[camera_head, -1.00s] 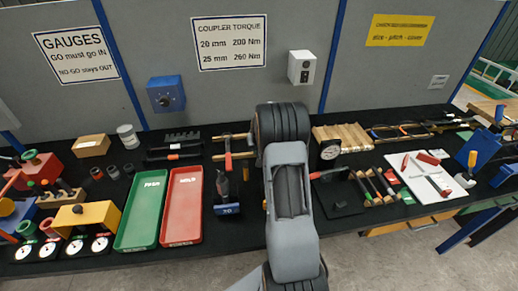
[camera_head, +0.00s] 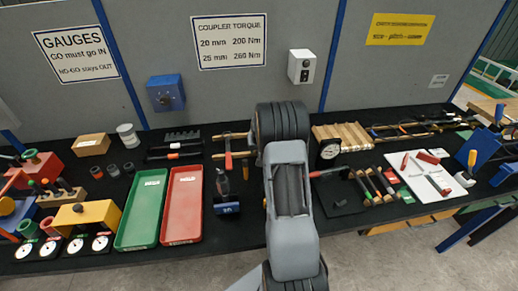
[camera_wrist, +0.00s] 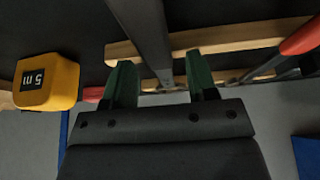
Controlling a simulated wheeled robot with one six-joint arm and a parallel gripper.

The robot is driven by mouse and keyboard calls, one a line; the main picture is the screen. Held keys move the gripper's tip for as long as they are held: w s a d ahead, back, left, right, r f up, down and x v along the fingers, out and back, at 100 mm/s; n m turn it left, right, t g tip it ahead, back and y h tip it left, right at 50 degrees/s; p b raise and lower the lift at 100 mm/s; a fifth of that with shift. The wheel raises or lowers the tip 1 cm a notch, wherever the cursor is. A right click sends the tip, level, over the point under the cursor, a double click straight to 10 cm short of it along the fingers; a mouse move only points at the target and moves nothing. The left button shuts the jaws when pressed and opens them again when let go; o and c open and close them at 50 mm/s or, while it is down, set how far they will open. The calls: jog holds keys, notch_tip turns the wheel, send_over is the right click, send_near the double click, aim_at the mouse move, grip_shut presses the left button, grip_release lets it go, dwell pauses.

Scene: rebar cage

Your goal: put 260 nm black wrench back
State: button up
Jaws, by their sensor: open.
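In the wrist view my gripper (camera_wrist: 161,84) is open, with its two green-tipped fingers apart. A dark grey bar (camera_wrist: 150,35), like a tool shaft, runs down between the fingers across pale wooden rails (camera_wrist: 225,37). I cannot tell whether it touches a finger, or read any marking on it. Another dark tool with a red handle (camera_wrist: 302,37) lies across the rails at the right. In the head view my arm hides the gripper. The wooden rails (camera_head: 232,136) show just left of the arm, with a red-handled tool (camera_head: 228,160) across them.
A yellow tape block marked 5 m (camera_wrist: 46,82) is left of the fingers. Green (camera_head: 142,208) and red trays (camera_head: 182,205) lie left of my arm. A dial gauge (camera_head: 328,150) and several handled tools lie to its right. A torque sign (camera_head: 229,42) hangs behind.

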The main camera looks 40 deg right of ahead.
jog(key=b+v, duration=0.1)
jog(key=v, duration=1.1)
jog(key=shift+b, duration=0.35)
